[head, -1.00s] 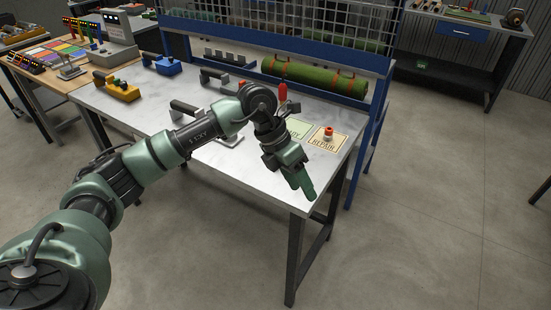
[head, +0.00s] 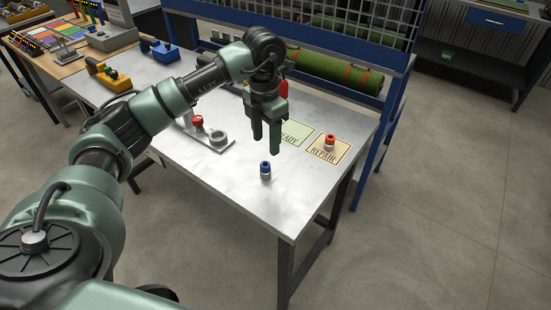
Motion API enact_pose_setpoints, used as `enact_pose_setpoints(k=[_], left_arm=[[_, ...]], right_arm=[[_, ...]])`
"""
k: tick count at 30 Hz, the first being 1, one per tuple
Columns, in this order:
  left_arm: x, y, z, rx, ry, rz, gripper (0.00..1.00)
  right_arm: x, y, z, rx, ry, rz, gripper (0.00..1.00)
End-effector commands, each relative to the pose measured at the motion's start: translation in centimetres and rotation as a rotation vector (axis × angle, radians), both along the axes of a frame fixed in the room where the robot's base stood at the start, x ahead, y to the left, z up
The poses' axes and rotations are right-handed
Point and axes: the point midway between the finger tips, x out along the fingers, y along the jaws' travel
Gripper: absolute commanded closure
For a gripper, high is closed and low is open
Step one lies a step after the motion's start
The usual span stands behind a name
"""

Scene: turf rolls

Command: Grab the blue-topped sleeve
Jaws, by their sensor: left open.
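The blue-topped sleeve (head: 265,171) stands upright on the bare metal tabletop (head: 220,180), near the table's front edge. It has a blue top over a pale lower body. My left gripper (head: 266,144) is open and empty, with its fingers pointing down. In the picture it is just above the sleeve and apart from it. My right gripper does not show.
A red-topped sleeve (head: 329,142) stands on the tan REPAIR card (head: 322,155). The green READY card (head: 296,134) lies beside it. A grey fixture with a red knob (head: 197,121) is left of my gripper. Green rolls (head: 330,72) lie at the back.

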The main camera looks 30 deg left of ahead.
Motion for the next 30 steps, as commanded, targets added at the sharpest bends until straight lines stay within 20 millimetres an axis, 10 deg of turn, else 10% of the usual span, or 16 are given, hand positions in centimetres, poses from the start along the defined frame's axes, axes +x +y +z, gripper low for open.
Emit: enact_pose_setpoints(k=[27, 30], left_arm=[[-0.7, 0.0, -7.8, -0.001, 0.0, -0.001, 0.48], [-0.7, 0.0, -7.8, -0.001, 0.0, -0.001, 0.73]], right_arm=[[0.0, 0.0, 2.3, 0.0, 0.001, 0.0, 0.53], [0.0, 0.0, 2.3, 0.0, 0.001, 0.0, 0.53]])
